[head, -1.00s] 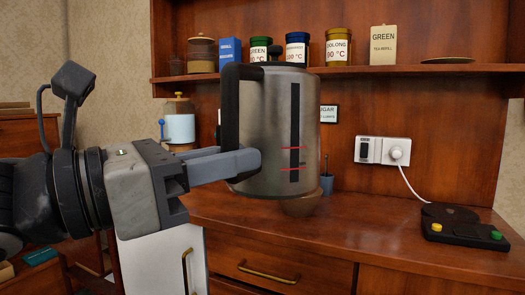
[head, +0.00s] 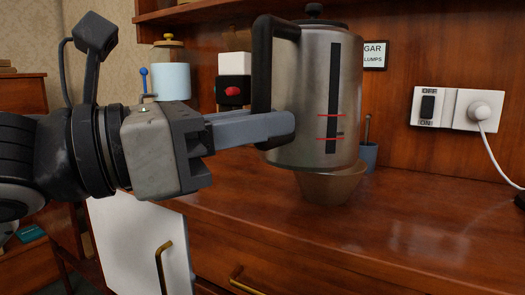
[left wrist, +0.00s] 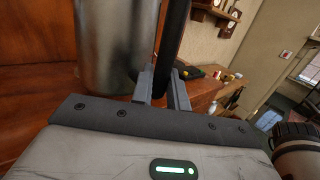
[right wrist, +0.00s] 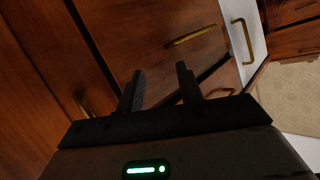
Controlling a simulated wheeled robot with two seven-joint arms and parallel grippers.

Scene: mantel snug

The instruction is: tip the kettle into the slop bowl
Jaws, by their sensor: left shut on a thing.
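The steel kettle (head: 313,100) has a black handle, a dark gauge strip and red marks. It is upright, in the air above the counter. My left gripper (head: 280,126) is shut on its black handle; the left wrist view shows the handle (left wrist: 174,40) between the fingers and the steel body (left wrist: 108,45) beside them. The brown slop bowl (head: 331,187) stands on the counter below and behind the kettle, its rim partly hidden by the kettle. My right gripper (right wrist: 160,88) shows only in the right wrist view, its fingers apart and empty, in front of wooden drawers.
A blue-grey small pot (head: 368,156) stands behind the bowl. A white socket with switch (head: 450,108) and plug is on the back panel. A light blue canister (head: 171,82) is behind my left arm. The counter (head: 420,215) is clear to the right.

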